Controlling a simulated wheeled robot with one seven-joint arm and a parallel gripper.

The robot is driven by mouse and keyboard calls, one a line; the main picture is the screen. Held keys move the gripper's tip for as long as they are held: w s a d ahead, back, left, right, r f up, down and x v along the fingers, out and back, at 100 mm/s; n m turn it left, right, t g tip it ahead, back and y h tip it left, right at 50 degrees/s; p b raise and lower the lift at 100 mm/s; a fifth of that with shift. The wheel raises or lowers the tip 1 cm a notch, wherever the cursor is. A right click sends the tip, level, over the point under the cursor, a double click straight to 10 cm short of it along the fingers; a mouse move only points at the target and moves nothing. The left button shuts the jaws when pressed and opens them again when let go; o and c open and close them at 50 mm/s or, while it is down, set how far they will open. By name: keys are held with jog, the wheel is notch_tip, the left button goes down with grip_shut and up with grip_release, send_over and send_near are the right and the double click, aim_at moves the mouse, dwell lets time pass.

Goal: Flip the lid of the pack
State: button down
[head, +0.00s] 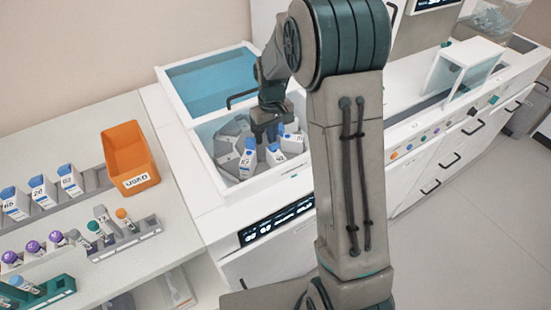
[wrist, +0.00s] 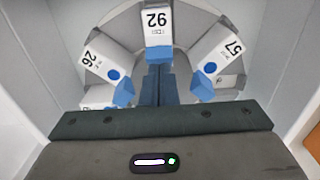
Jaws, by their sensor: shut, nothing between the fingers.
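Several white packs with blue lids stand in a grey round carousel (wrist: 185,12) inside an open white bin. In the wrist view, pack 92 (wrist: 157,22) is at the top middle, pack 57 (wrist: 225,48) at the right and pack 26 (wrist: 103,52) at the left. The blue lid (wrist: 158,54) of pack 92 is right in front of my fingertips; I cannot tell if they touch. My gripper (wrist: 158,78) is shut and empty, pointing down into the bin. The head view shows my gripper (head: 268,136) among the packs, one of them a pack (head: 247,164) at the near left.
The bin's tinted cover (head: 210,82) stands open behind, and the bin walls (head: 206,143) surround my gripper closely. An orange bin (head: 128,152), a rack of white packs (head: 42,190) and tube racks (head: 125,240) stand on the left bench. A clear-sided box (head: 463,68) is at the right.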

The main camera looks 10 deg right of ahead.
jog(key=shift+f+b, duration=0.55)
jog(key=shift+f, duration=0.2)
jog(key=shift+r+p, duration=2.4)
jog(key=shift+r, duration=1.25)
jog(key=s+r+m+t, duration=0.2)
jog(key=s+r, duration=0.8)
jog(key=s, duration=0.1)
jog(key=s+d+r+m+t, duration=0.1)
jog(key=s+r, duration=0.1)
jog(key=s, duration=1.2)
jog(key=shift+s+d+m+t, duration=0.25)
jog(key=shift+m+t, duration=0.05)
